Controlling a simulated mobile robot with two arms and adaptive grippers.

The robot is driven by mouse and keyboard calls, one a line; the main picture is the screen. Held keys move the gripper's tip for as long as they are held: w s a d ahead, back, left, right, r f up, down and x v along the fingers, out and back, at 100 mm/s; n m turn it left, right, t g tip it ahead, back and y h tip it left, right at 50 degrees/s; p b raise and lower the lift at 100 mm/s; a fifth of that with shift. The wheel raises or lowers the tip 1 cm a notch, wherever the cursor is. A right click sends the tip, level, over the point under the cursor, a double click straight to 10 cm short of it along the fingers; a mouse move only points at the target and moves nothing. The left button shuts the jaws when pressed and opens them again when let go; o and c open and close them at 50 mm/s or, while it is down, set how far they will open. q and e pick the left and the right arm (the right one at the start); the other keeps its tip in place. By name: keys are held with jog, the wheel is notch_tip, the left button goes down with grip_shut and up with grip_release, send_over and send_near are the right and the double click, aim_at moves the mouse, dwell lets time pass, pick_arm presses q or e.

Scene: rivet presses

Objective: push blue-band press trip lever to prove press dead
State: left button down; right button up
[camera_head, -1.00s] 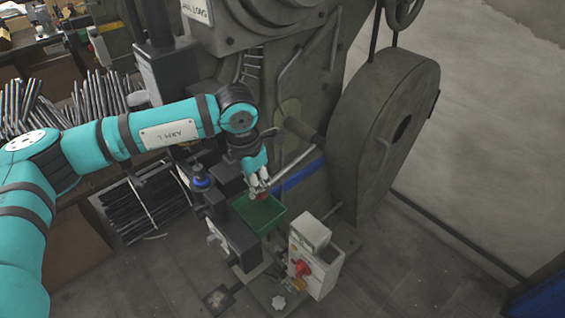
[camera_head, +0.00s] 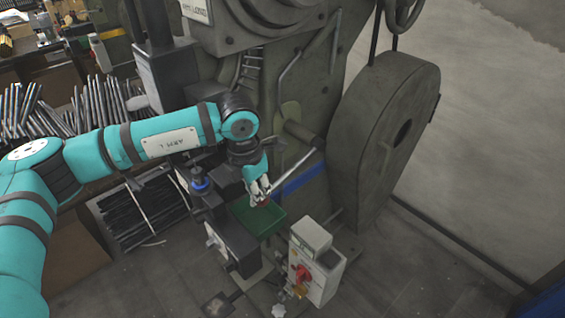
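The blue-band press (camera_head: 345,70) is a large grey machine with a blue band (camera_head: 304,179) low on its body. A pale metal lever (camera_head: 295,166) slants up to the right in front of the body, above the band. My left gripper (camera_head: 260,202) points down at the lever's lower end, above a green tray. A small reddish piece shows at its fingertips; I cannot tell whether it is the lever's knob or whether the fingers touch it. The finger opening is too small to judge. My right gripper is not in view.
A white control box with a red knob (camera_head: 303,272) stands right of the green tray (camera_head: 271,228). A big flywheel (camera_head: 385,140) is at the right. Racks of metal rods (camera_head: 100,105) are at the left. Open floor lies at far right.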

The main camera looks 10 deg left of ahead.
pick_arm(q)
jog(key=shift+s+f, duration=0.1)
jog(key=shift+f, duration=0.2)
jog(key=r+p, duration=0.1)
jog(key=s+a+r, duration=0.1)
jog(key=r, duration=0.1)
jog(key=a+r+p, duration=0.1)
jog(key=r, duration=0.1)
jog(key=shift+s+a+p, duration=0.1)
jog(key=shift+s+p, duration=0.25)
jog(key=shift+r, duration=0.15)
dwell(0.5)
